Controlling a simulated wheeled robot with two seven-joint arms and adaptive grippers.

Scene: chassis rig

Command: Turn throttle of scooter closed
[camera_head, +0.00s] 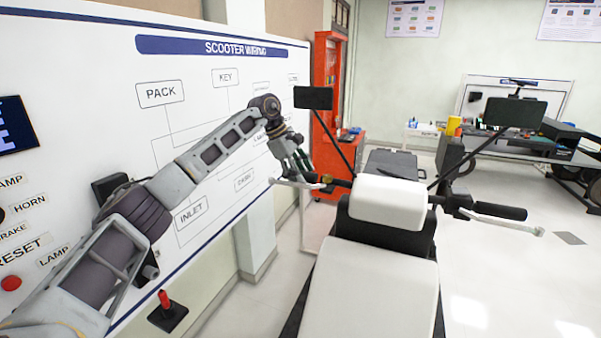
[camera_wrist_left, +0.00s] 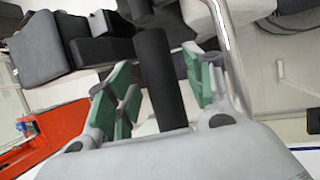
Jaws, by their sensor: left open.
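The scooter's handlebar runs across the middle of the head view, behind the white seat (camera_head: 385,280). Its right black grip (camera_head: 502,211) has a silver lever (camera_head: 500,221) beside it. My left gripper (camera_head: 298,163) is at the left end of the handlebar and partly hides the left grip there. In the left wrist view, this black grip (camera_wrist_left: 158,75) lies between my open left gripper's (camera_wrist_left: 163,97) green-padded fingers. I cannot tell whether the pads touch it. A silver lever (camera_wrist_left: 228,50) runs beside the right finger. My right gripper is not in view.
The white wiring board (camera_head: 110,60) stands close along my left arm. A red cabinet (camera_head: 328,110) stands behind the handlebar's left side. Mirrors (camera_head: 313,98) (camera_head: 514,112) rise on stalks. A bench (camera_head: 500,143) stands at the back right. The floor right of the scooter is clear.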

